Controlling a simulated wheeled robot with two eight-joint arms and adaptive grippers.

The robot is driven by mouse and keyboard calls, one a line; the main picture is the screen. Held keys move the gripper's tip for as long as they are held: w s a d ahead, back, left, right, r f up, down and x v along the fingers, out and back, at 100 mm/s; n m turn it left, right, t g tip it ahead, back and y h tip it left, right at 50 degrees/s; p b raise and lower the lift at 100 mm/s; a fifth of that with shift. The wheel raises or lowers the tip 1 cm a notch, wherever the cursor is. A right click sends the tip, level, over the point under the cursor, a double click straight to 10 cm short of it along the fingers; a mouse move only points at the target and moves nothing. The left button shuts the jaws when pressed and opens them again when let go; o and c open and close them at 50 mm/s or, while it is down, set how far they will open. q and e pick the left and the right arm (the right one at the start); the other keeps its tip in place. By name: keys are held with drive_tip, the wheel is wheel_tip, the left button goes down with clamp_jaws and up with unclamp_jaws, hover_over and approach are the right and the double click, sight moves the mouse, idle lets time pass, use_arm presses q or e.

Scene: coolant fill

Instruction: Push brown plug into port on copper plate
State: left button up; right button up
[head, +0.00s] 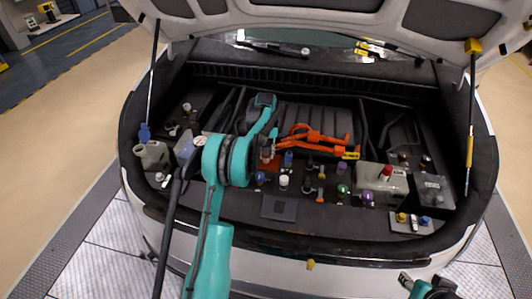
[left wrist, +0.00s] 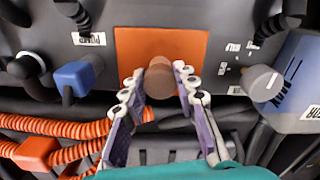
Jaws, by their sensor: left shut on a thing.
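The copper plate (left wrist: 185,44) is an orange-brown square on the grey panel in the left wrist view. In the head view a small part of the plate (head: 270,164) shows beside my left arm. The brown plug (left wrist: 159,80) is round and stands in front of the plate's lower half. My left gripper (left wrist: 158,83) is shut on the plug, with a fingertip on each side. In the head view the left gripper (head: 268,148) is small and partly covered. The port is hidden behind the plug, so its depth cannot be told. My right gripper (head: 428,287) is cut off at the bottom right.
A blue cap (left wrist: 75,76) and a grey round cap (left wrist: 262,82) flank the plate. Orange hoses (head: 315,137) run close by. The raised hood (head: 330,22) hangs over the bay. Several coloured caps crowd the front panel.

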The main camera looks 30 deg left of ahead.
sight(266, 152)
use_arm(q)
drive_tip(key=shift+f, duration=0.15)
drive_tip(key=o, duration=0.8)
drive_tip(key=shift+o, duration=0.2)
wheel_tip(266, 152, up, 12)
